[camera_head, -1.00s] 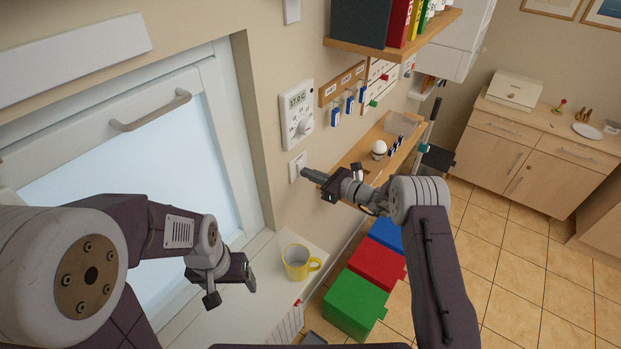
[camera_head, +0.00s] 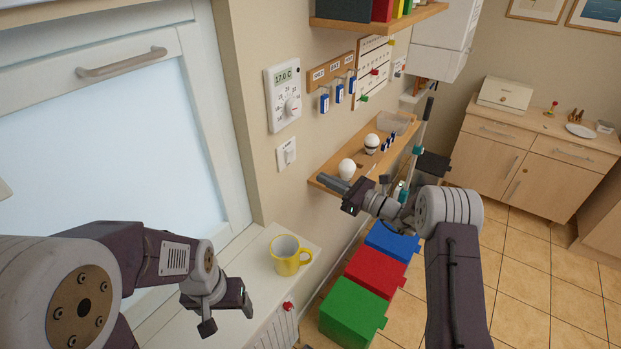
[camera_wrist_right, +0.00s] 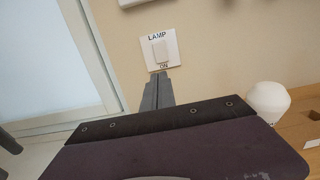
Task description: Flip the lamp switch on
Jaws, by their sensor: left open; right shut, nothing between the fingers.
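The lamp switch (camera_head: 287,154) is a white wall plate with a rocker, set in the beige wall below the thermostat. The right wrist view shows the plate (camera_wrist_right: 159,51) with "LAMP" above the rocker and "ON" below it. My right gripper (camera_head: 321,181) is shut and empty, its fingertips to the right of and below the switch in the head view. In the right wrist view its fingertips (camera_wrist_right: 157,78) lie just below the plate's lower edge; I cannot tell the distance to the wall. My left gripper (camera_head: 228,312) is open and empty, low over the white counter.
A thermostat (camera_head: 283,95) hangs above the switch. A wooden shelf (camera_head: 360,155) with white bulbs lies behind my right gripper. A yellow mug (camera_head: 288,256) stands on the white counter (camera_head: 240,250). Green, red and blue boxes (camera_head: 355,310) stand on the floor.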

